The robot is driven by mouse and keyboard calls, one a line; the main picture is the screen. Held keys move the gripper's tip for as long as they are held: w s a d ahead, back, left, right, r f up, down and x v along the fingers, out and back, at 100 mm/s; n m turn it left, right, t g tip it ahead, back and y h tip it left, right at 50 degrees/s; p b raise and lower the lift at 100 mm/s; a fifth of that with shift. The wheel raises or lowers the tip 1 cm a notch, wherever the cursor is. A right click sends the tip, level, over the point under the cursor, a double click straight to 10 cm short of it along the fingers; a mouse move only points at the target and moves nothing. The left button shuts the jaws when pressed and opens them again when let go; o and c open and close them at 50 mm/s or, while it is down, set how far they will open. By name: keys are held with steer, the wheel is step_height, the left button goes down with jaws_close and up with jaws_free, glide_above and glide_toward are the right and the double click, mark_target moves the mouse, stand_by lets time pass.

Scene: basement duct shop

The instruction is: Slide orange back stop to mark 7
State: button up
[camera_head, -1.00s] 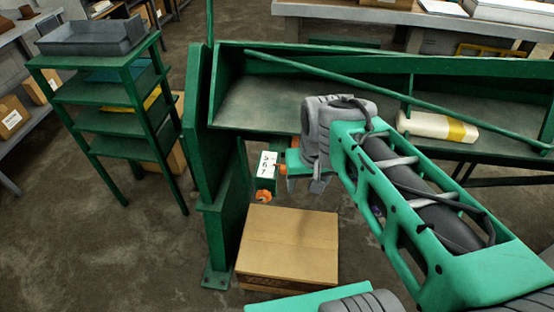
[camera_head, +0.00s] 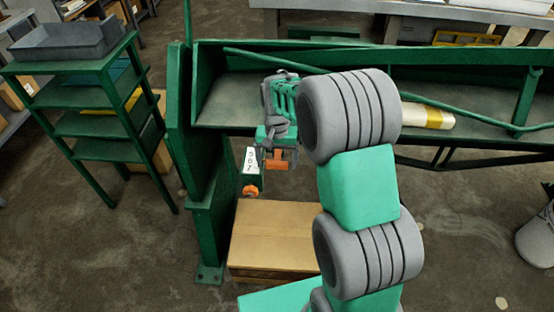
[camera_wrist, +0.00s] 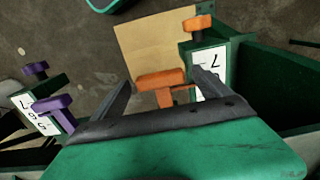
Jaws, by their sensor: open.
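The orange back stop (camera_head: 279,160) is a T-shaped piece beside a green bar with a white number plate (camera_head: 250,161); a 7 is at the plate's near end. In the wrist view the stop (camera_wrist: 160,80) appears between my two dark fingers. My gripper (camera_wrist: 161,78) is open, and neither finger clearly touches it. In the head view my gripper (camera_head: 272,145) is at the stop, its fingers partly hidden. The stop's exact mark cannot be read. An orange knob (camera_head: 251,190) caps the bar's end; it also shows in the wrist view (camera_wrist: 197,23).
A purple stop (camera_wrist: 53,104) sits by a second numbered plate (camera_wrist: 38,115) at the wrist view's left. A cardboard box (camera_head: 274,235) stands below the bar. A green post (camera_head: 207,180) rises left of it. A white roll (camera_head: 427,116) lies on the green machine bed (camera_head: 228,100).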

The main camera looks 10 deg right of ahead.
steer(key=shift+c, duration=0.2)
jaws_close()
stand_by(0.8)
